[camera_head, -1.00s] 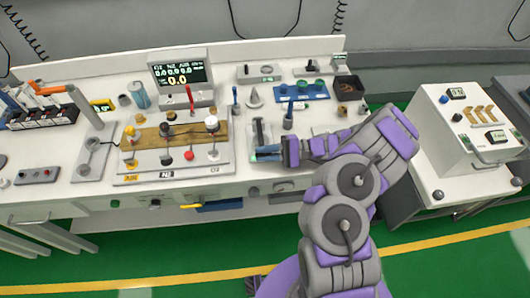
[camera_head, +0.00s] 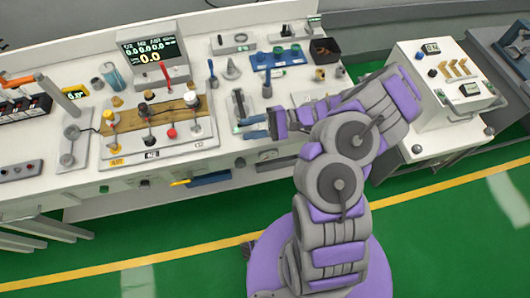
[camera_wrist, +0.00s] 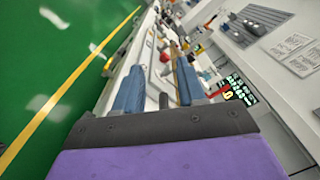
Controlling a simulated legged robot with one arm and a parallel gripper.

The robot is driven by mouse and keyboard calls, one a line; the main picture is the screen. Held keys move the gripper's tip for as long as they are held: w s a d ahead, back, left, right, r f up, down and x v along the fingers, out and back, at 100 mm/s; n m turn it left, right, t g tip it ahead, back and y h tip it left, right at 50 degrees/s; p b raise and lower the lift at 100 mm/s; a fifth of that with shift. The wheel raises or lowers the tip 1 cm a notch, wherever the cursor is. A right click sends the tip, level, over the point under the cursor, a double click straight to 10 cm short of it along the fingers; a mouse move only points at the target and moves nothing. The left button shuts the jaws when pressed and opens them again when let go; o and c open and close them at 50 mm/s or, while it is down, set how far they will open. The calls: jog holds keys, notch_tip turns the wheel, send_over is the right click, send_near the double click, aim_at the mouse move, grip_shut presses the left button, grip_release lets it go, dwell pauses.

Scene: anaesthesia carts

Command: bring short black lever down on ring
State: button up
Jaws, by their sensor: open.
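My gripper (camera_head: 255,127) is open and empty over the front part of the white bench, its two blue-grey fingers apart. They also show in the wrist view (camera_wrist: 160,85), pointing along the bench front. Just behind the fingers in the head view is a small grey plate (camera_head: 240,103) with an upright dark part on it. I cannot tell whether this part is the short black lever. No ring can be made out with certainty.
Left of my gripper is a panel (camera_head: 190,132) with several coloured knobs, below a display (camera_head: 151,52). A blue rack (camera_head: 279,59) and a black box (camera_head: 325,49) stand behind. A white cart (camera_head: 440,115) is at the right. The green floor is clear in front.

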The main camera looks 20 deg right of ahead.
jog(key=s+d+r+p, duration=0.1)
jog(key=s+p, duration=0.1)
jog(key=s, duration=0.9)
jog(key=shift+s+d+p, duration=0.25)
jog(key=shift+s+p, duration=0.05)
jog(key=s+a+r+n+g+h, duration=0.4)
jog(key=s+r+n+g+h, duration=0.4)
jog(key=r, duration=0.3)
jog(key=s+d+r+t+h, duration=0.5)
jog(key=s+d+r+h, duration=0.2)
jog(key=h, duration=0.3)
jog(key=shift+s+d+r+m+t, duration=0.3)
jog(key=shift+s+d+r+m, duration=0.1)
jog(key=shift+r, duration=0.25)
dwell(0.3)
